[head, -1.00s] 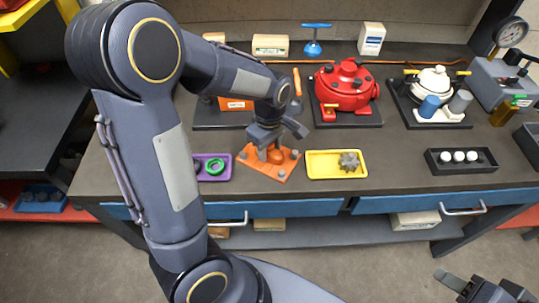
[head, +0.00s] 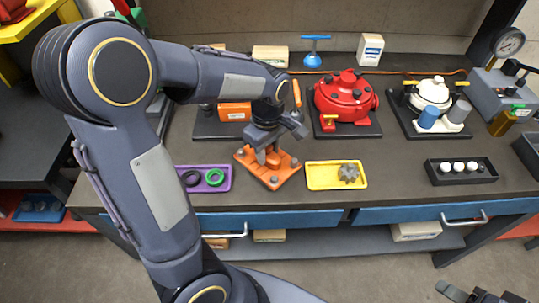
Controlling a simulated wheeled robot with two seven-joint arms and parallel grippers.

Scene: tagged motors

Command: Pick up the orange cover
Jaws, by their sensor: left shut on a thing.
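The orange cover (head: 281,175) is a flat orange plate with grey bolts at its corners and a raised middle part. It is at the front of the bench, between the purple tray and the yellow tray, and looks slightly turned. My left gripper (head: 268,150) is above it, pointing down, shut on its raised middle. Whether the plate touches the bench top I cannot tell. My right gripper (head: 484,297) shows only in part at the bottom right edge, away from the bench; its fingers are cut off.
A purple tray (head: 223,172) with a black and a green ring lies left of the cover. A yellow tray (head: 325,184) with a grey gear lies right. Behind stand a red motor (head: 345,97), a white motor (head: 432,93) and an orange motor body (head: 235,112). A black tray (head: 462,179) holds white balls.

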